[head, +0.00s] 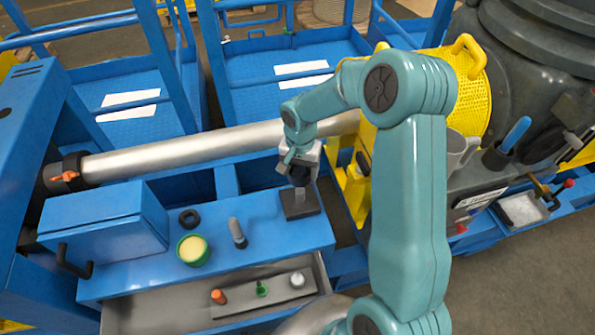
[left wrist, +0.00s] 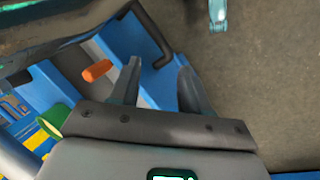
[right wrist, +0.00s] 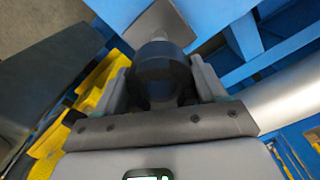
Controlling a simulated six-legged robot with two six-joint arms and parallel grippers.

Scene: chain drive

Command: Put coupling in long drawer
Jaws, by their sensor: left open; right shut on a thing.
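My right gripper (head: 301,164) is shut on a dark round piece, seemingly the coupling (right wrist: 160,68). It shows between the fingers in the right wrist view. A grey post on a dark square plate (head: 300,205) stands on the blue bench just below it; I cannot tell whether the coupling touches the post. The long drawer (head: 150,318) is open at the bench's front and holds an orange, a green and a white piece. My left gripper (left wrist: 158,85) is open and empty in the left wrist view, with an orange piece (left wrist: 97,70) beside it.
On the bench are a black ring (head: 189,219), a green cup with yellow contents (head: 193,250), a grey-topped peg (head: 237,232) and a blue box (head: 105,228) with a black handle. A long silver roller (head: 190,151) lies behind. The drawer's left part is clear.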

